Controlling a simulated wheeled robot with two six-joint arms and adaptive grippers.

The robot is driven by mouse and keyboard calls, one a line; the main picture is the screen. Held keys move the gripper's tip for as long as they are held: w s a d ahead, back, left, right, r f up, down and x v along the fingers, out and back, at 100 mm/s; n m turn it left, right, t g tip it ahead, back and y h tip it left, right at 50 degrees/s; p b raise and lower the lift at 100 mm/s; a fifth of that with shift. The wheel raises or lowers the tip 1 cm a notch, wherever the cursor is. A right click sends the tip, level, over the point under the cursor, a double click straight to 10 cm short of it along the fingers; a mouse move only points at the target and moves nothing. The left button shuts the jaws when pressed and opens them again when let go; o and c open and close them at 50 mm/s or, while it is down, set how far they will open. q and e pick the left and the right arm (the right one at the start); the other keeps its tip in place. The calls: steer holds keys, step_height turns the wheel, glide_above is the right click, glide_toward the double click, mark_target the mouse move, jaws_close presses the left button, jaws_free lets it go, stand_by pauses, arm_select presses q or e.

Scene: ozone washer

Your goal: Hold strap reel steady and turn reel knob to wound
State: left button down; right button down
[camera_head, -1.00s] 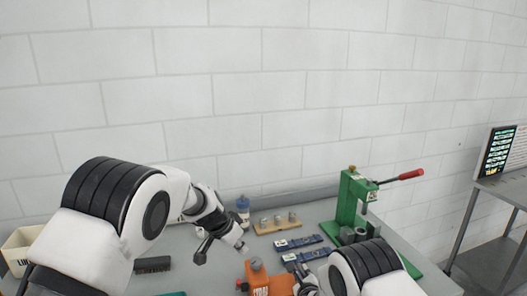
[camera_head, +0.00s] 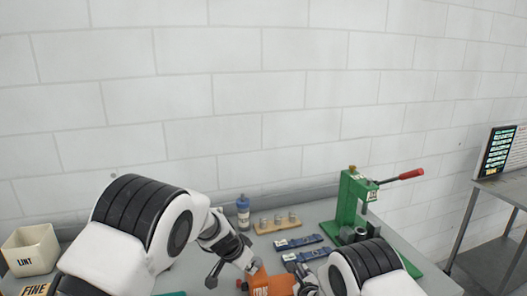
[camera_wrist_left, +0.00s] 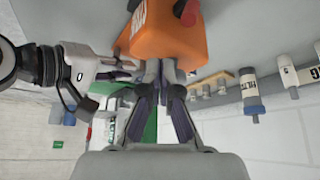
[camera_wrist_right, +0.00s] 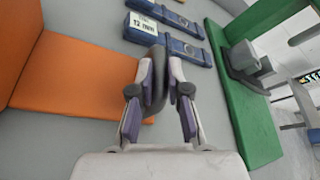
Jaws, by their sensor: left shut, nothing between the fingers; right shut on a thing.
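The orange strap reel (camera_head: 272,282) stands at the bottom middle of the head view, partly hidden by my grippers. It also shows in the left wrist view (camera_wrist_left: 165,40) and the right wrist view (camera_wrist_right: 85,75). My left gripper (camera_head: 252,267) is shut and empty, its tips at the edge of the reel (camera_wrist_left: 160,72); I cannot tell whether they touch. I cannot make out the grey knob, probably hidden by this gripper. My right gripper (camera_wrist_right: 158,65) is shut on a dark part beside the reel's orange face. A red piece (camera_wrist_left: 186,12) shows on the reel.
Two blue strips (camera_head: 298,243) lie behind the reel. A wooden block with metal pieces (camera_head: 278,224) and a blue-capped bottle (camera_head: 243,212) stand further back. A green press (camera_head: 352,205) with a red-tipped lever stands at the right. A LINT bin (camera_head: 30,250) is at far left.

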arm_select(q)
steer(key=shift+w+f, duration=0.1)
steer(key=shift+w, duration=0.15)
stand_by(0.7)
steer(key=shift+w+a, duration=0.25)
steer(key=shift+a, duration=0.05)
steer(key=shift+w+a, duration=0.2)
steer(key=shift+a, duration=0.1)
steer(key=shift+w+a, duration=0.25)
steer(key=shift+w, duration=0.15)
stand_by(0.4)
steer(key=shift+a, duration=0.15)
step_height(320, 180, up, 6)
steer(key=shift+s+a, duration=0.2)
stand_by(0.3)
